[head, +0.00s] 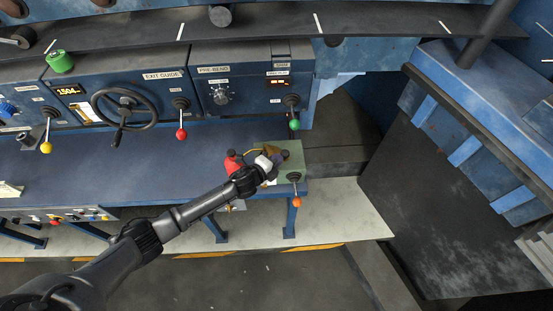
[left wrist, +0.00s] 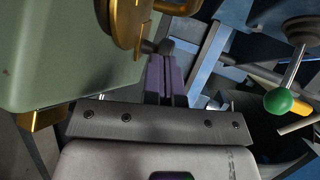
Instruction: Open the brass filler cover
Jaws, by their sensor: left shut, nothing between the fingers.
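The brass filler cover (left wrist: 126,22) shows as a round brass piece at the top of the left wrist view, against a pale green housing (left wrist: 55,55). In the head view the brass (head: 270,150) is small and partly hidden behind my gripper, on the green unit (head: 292,172) at the bench's right end. My left gripper (left wrist: 160,62) is shut and empty, its purple fingers together. Its tips are close beside the brass, near a small dark stub (left wrist: 163,46). I cannot tell whether they touch. It also shows in the head view (head: 282,156). My right gripper is not in view.
A green-knobbed lever (head: 294,124) hangs near the unit and shows at right in the left wrist view (left wrist: 279,101). An orange-knobbed lever (head: 296,201) stands in front. A red object (head: 232,162) is left of my gripper. The blue bench top (head: 120,160) further left is mostly clear.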

